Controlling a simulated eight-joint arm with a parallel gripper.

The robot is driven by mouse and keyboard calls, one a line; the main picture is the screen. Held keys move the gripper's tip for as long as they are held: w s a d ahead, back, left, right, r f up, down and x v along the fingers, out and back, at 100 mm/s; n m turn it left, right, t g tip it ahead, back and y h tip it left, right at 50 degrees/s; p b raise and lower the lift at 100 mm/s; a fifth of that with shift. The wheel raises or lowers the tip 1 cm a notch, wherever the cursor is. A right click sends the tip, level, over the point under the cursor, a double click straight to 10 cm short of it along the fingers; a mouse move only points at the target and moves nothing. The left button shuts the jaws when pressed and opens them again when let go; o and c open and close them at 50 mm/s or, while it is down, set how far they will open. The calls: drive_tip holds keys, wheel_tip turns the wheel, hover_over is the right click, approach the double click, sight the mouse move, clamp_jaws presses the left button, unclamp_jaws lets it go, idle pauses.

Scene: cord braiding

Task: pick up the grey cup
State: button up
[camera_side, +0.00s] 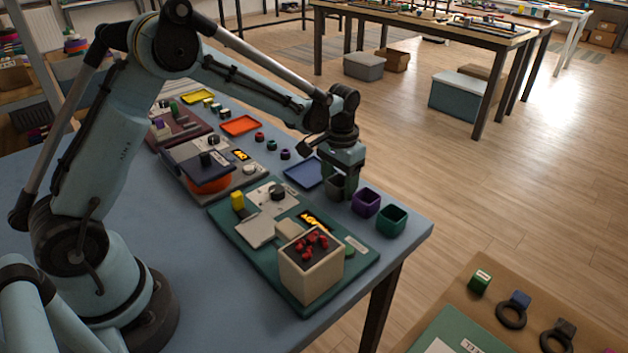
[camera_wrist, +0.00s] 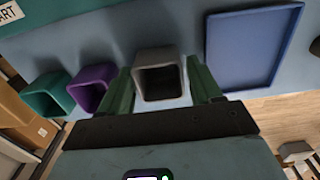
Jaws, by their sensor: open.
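The grey cup (camera_wrist: 158,62) is a square, open-topped cup standing in the wrist view between the two green fingers of my gripper (camera_wrist: 160,88). A finger lies on each side of it, and the jaws are open; I cannot tell whether either finger touches it. In the side view my gripper (camera_side: 342,182) points down over the grey cup (camera_side: 338,187), which is partly hidden by the fingers. The cup is on the blue table, in a row with the purple cup (camera_side: 366,202) and the green cup (camera_side: 392,219).
A blue tray (camera_side: 304,171) lies close beside the grey cup; its raised rim also shows in the wrist view (camera_wrist: 207,50). The purple cup is close on the other side. A beige box with red pieces (camera_side: 310,268) stands on a green board. The table edge is nearby.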

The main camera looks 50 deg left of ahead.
drive_tip(key=c, duration=0.7)
drive_tip(key=shift+r, duration=0.15)
